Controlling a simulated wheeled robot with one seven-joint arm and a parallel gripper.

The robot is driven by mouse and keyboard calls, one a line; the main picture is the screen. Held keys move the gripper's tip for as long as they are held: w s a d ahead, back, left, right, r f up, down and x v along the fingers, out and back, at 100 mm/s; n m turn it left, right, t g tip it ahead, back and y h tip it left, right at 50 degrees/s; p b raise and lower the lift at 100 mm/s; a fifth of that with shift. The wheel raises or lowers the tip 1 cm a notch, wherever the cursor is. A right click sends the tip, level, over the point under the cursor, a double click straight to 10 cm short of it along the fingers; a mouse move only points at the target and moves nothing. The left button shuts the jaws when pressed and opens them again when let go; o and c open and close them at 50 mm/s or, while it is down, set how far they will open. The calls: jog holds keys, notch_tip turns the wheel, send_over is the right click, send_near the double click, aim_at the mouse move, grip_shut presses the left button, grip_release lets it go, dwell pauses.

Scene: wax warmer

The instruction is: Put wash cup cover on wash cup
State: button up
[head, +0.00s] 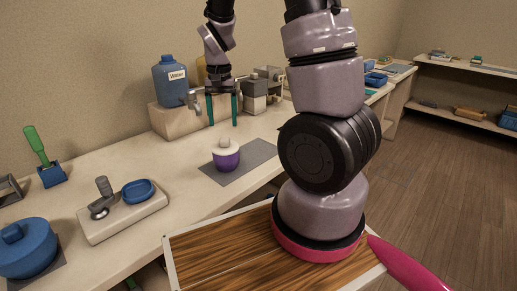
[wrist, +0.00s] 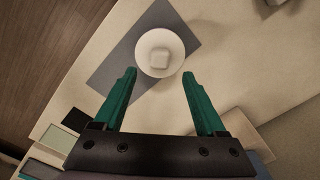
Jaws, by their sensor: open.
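A purple cup (head: 227,161), which looks like the wash cup, stands upright on a grey mat. A round white cover (head: 226,148) with a small knob sits on top of it and looks about level. In the wrist view the white cover (wrist: 144,58) hides the cup below it. My gripper (head: 222,122) is open and empty, with its teal fingers pointing down above the counter, higher than the cover and apart from it. In the wrist view my gripper (wrist: 159,75) has its fingertips spread on either side, just short of the cover.
The grey mat (head: 254,153) lies on the pale counter (head: 185,185). A blue water jug (head: 173,82) stands on a block behind. A small tray (head: 125,215) with a blue dish and a blue lidded pot (head: 27,250) are at left. Counter around the mat is mostly clear.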

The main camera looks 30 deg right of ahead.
jog(key=shift+r, duration=0.7)
jog(key=shift+r, duration=0.1)
notch_tip(320, 180, up, 10)
jog(key=s+d+r+n+t+y, duration=0.1)
jog(key=s+r+t+y, duration=0.1)
jog(key=s+r+t, duration=0.5)
jog(key=shift+s+d+r+n, duration=0.15)
jog(key=shift+s+r+n, duration=0.15)
jog(key=shift+s+r, duration=3.05)
jog(key=shift+s+f, duration=0.6)
jog(key=shift+f, duration=0.05)
